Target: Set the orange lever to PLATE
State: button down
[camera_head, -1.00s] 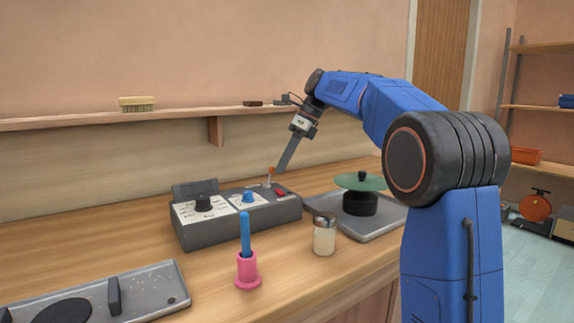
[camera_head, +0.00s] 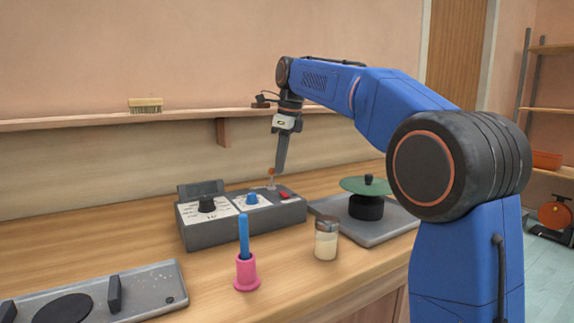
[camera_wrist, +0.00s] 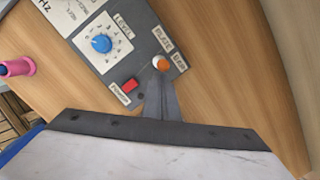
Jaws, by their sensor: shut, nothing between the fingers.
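The orange lever (camera_head: 271,172) stands at the right rear of a grey control box (camera_head: 215,235) on the wooden bench. Which label the lever leans to I cannot tell. My gripper (camera_head: 280,172) is shut and empty, pointing down, its tips right at the lever. In the wrist view the fingers (camera_wrist: 162,85) end just short of the knob; whether they touch it I cannot tell.
The box also carries a blue LEVEL knob (camera_wrist: 101,44), a red switch (camera_wrist: 129,85) and a black dial (camera_head: 207,204). In front stand a pink holder (camera_head: 246,273) with a blue stick and a jar (camera_head: 326,244). A green disc (camera_head: 362,185) is to the right.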

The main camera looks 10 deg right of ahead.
jog(key=shift+s+a+h, duration=0.2)
jog(key=shift+a+h, duration=0.35)
jog(key=shift+h, duration=0.15)
jog(key=shift+d, duration=0.2)
jog(key=shift+a+r, duration=0.1)
jog(key=shift+r, duration=0.75)
jog(key=s+d+r, duration=0.1)
jog(key=s+r, duration=0.3)
jog(key=r, duration=0.6)
jog(key=shift+d+r, duration=0.2)
jog(key=shift+r, duration=0.15)
